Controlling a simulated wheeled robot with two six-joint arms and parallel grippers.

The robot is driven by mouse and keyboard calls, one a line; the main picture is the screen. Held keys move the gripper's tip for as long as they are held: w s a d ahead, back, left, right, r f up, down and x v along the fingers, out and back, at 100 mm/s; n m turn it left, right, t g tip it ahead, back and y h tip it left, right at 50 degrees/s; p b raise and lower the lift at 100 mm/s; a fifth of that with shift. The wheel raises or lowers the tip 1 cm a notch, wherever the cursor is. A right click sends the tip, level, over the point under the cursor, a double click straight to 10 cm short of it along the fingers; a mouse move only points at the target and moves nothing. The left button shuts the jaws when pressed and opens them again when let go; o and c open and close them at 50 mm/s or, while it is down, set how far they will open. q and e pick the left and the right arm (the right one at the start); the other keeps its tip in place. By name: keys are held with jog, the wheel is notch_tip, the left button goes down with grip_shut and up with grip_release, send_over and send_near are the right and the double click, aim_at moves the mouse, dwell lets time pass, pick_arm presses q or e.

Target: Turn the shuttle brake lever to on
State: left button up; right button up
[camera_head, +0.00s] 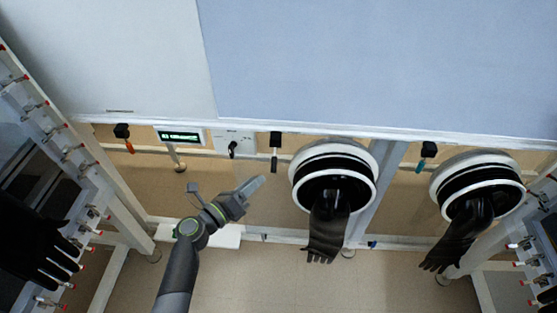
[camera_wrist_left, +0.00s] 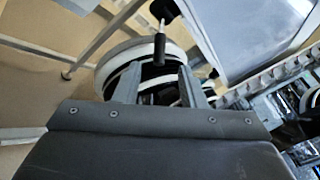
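Three hanging levers show under the front edge of the box in the head view: one with an orange grip (camera_head: 127,138), one with a black grip (camera_head: 274,158) and one with a teal grip (camera_head: 422,160). I cannot read which one is the shuttle brake lever. My left gripper (camera_head: 258,184) is below and slightly left of the black lever, apart from it. In the left wrist view, my left gripper (camera_wrist_left: 158,78) has its fingers spread with nothing held. The black lever (camera_wrist_left: 160,45) appears beyond the fingertips, hanging down. My right gripper is not in view.
Two round glove ports (camera_head: 332,150) (camera_head: 478,165) with hanging black gloves (camera_head: 328,228) (camera_head: 458,230) stand right of my gripper. A green display (camera_head: 180,137) and a panel with a black knob (camera_head: 233,148) sit left of the black lever. Racks (camera_head: 60,130) line the left side.

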aim_at(275, 159)
pick_arm(q)
jog(key=x, duration=1)
jog(key=shift+w+d+b, duration=0.25)
jog(key=shift+w+b, duration=0.05)
jog(key=shift+b, duration=0.1)
grip_shut()
jog(key=shift+f, duration=0.1)
